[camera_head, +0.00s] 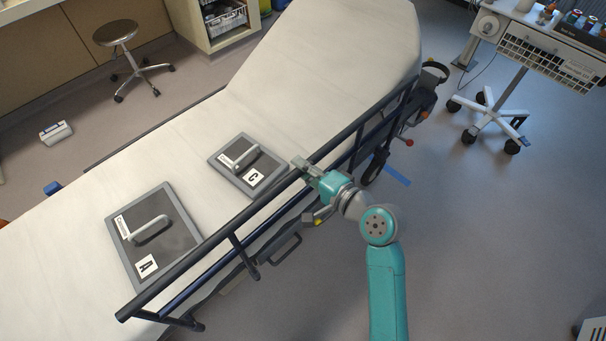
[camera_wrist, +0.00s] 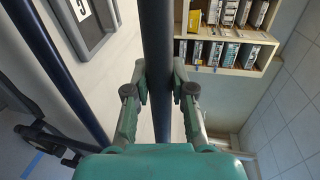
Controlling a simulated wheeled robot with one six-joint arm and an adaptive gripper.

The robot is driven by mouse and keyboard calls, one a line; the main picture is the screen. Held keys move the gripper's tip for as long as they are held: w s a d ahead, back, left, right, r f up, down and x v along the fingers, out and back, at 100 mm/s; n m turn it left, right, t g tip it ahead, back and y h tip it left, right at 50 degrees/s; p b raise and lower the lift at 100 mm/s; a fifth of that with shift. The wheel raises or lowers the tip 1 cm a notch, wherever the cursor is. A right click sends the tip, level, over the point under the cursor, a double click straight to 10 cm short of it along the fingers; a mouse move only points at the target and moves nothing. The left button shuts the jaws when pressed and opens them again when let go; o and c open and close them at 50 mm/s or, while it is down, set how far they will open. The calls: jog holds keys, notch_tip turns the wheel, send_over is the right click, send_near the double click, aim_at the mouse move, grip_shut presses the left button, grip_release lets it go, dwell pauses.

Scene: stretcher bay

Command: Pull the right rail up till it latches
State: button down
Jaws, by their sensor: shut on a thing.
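The right rail (camera_head: 225,232) is a dark blue frame of bars along the near side of the stretcher (camera_head: 290,90). Its top bar stands above the level of the mattress edge. My gripper (camera_head: 303,168) is at the top bar, around its middle. In the wrist view my gripper (camera_wrist: 159,88) has one finger on each side of the dark top bar (camera_wrist: 157,40), shut on it. A lower bar (camera_wrist: 60,70) of the rail runs at the left of the wrist view. The rail's latch cannot be made out.
Two grey plates with handles, marked A (camera_head: 155,235) and C (camera_head: 248,165), lie on the mattress. A white wheeled cart (camera_head: 545,45) stands at the upper right. A stool (camera_head: 117,35) stands beyond the stretcher. The floor at the right is mostly clear.

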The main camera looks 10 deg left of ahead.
jog(key=shift+r, duration=0.25)
jog(key=c, duration=1)
grip_release()
jog(key=shift+o, duration=0.2)
jog(key=v, duration=1.1)
jog(key=shift+s+d, duration=0.25)
jog(key=shift+d, duration=0.1)
